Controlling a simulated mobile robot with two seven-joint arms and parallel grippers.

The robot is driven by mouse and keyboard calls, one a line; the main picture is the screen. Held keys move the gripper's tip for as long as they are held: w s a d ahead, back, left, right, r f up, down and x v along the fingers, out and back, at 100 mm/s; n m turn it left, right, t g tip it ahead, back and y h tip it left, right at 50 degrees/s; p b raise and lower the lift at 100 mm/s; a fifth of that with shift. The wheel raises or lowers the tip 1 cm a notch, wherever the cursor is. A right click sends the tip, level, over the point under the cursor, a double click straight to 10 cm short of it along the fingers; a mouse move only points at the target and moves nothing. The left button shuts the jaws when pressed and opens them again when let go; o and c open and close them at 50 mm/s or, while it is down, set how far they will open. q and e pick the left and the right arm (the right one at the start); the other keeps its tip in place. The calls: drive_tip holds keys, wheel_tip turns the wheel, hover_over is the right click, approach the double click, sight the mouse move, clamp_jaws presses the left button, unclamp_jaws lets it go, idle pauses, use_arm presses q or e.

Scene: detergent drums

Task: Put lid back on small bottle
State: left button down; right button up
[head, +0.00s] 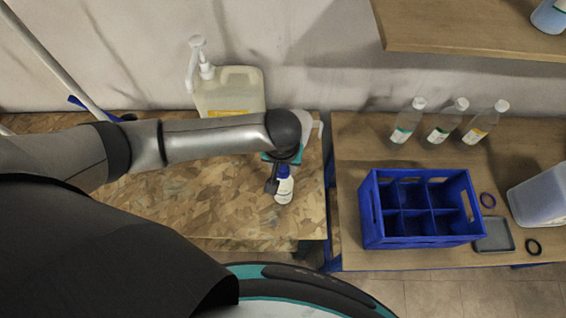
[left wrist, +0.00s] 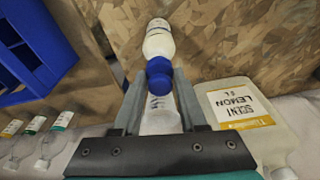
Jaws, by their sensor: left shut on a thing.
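In the left wrist view the bottle (left wrist: 158,40) lies just beyond my fingertips. My left gripper (head: 273,182) is right beside the bottle's top in the head view. In the left wrist view my left gripper (left wrist: 160,82) is shut on the blue lid (left wrist: 159,68), which lines up with the bottle's top. I cannot tell whether lid and bottle touch or whether the lid is seated. My right gripper is not in view.
A large drum (head: 228,92) with a white pump stands behind my arm. A pale jug (head: 312,128) is partly hidden behind my gripper. On the right table are a blue crate (head: 372,212), several clear bottles (head: 408,120), dark rings (head: 533,246) and a drum (head: 540,195).

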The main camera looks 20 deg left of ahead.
use_arm(q)
drive_tip(key=shift+p, duration=0.45)
idle(0.6)
unclamp_jaws()
idle(0.7)
drive_tip(key=shift+r, duration=0.1)
drive_tip(key=shift+r, duration=3.4)
drive_tip(key=shift+c, duration=0.4)
clamp_jaws()
drive_tip(key=shift+f, duration=0.15)
